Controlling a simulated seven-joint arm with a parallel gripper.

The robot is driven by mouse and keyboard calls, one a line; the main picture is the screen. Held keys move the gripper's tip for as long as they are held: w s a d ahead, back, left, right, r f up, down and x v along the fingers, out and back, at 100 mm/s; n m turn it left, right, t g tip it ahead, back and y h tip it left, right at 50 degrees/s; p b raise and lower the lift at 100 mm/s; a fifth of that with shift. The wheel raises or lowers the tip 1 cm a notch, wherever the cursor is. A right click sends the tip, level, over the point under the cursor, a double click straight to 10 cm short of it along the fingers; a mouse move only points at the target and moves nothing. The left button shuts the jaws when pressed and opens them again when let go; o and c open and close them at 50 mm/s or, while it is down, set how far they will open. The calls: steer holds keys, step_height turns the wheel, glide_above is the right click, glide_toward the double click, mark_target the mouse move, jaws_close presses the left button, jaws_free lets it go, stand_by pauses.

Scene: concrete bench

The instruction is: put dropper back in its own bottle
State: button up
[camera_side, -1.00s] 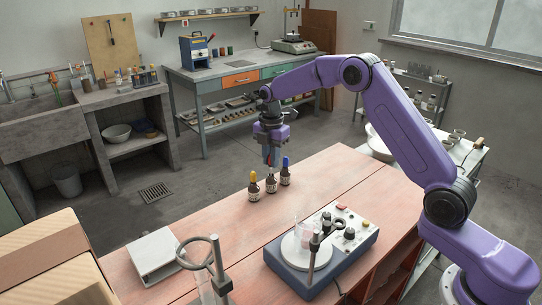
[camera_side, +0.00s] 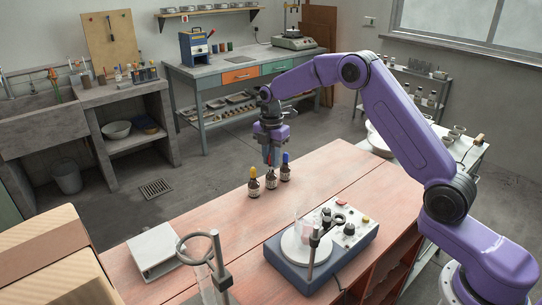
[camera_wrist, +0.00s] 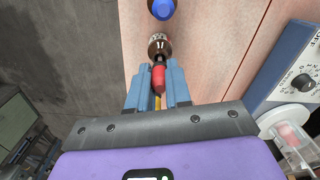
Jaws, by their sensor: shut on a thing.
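My gripper (camera_side: 270,162) is shut on a dropper with a red bulb (camera_wrist: 158,78), seen between the fingertips in the wrist view. The gripper is right over the middle brown bottle (camera_side: 271,181), which also shows just beyond the red bulb in the wrist view (camera_wrist: 159,45). The dropper's lower end is hidden, so I cannot tell whether it is inside the bottle neck. A bottle with a yellow-topped dropper (camera_side: 254,190) stands to the left, and one with a blue-topped dropper (camera_side: 285,172) stands to the right, close by.
A blue-grey stirrer unit (camera_side: 320,255) with a beaker sits at the front of the wooden bench. A ring stand (camera_side: 215,262) and a flat pale device (camera_side: 155,252) are to its left. The bench around the bottles is mostly clear.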

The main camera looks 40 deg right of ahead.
steer(key=shift+f, duration=0.95)
steer(key=o, duration=1.1)
steer(key=shift+r, duration=0.1)
steer(key=shift+r, duration=3.4)
